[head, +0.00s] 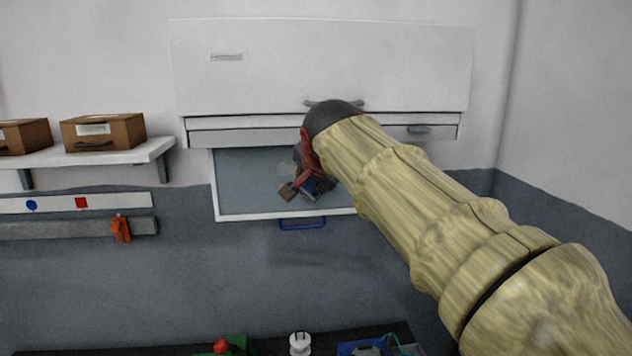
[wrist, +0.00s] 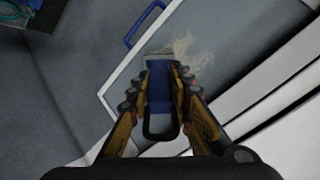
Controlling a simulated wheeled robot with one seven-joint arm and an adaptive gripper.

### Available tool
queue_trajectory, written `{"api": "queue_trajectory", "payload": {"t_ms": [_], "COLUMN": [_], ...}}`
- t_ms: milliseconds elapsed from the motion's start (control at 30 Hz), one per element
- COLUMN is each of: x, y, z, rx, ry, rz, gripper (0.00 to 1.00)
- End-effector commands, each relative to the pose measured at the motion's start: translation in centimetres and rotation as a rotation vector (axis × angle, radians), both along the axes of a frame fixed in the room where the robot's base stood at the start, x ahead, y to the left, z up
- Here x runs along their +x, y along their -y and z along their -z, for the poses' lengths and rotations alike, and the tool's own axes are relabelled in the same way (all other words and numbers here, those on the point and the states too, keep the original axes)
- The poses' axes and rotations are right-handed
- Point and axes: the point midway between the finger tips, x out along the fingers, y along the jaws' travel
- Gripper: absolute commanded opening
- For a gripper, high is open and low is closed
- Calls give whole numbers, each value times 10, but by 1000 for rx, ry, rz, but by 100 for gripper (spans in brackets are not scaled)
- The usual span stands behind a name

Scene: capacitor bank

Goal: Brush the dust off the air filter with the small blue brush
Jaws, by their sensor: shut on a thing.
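The air filter (head: 242,182) is a grey panel in a white frame with a blue handle (head: 302,223) at its lower edge, below the white cabinet; it also shows in the wrist view (wrist: 222,42). My gripper (wrist: 160,82) is shut on the small blue brush (wrist: 159,98), which lies between the two fingers. The brush's pale end (wrist: 158,57) is over the panel near the handle side; I cannot tell if it touches. Pale dust (wrist: 186,47) lies beside it. In the head view my arm hides the panel's right part, and the brush (head: 313,188) shows partly.
A white cabinet (head: 300,65) with handles is just above the filter. A shelf (head: 95,157) with brown boxes (head: 103,132) is at left. An orange clip (head: 121,229) hangs on a rail. A bench with several items, including a white one (head: 300,343), is below.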

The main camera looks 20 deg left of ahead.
Motion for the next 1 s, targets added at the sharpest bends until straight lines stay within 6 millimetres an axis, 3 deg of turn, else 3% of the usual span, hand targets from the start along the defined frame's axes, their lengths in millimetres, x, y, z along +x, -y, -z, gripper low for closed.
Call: {"api": "queue_trajectory", "payload": {"t_ms": [533,1000], "x": [-17,-19], "y": [-23,-28], "z": [-1,-1], "rx": [0,0], "ry": [1,1], "rz": [-1,-1], "gripper": [0,0]}}
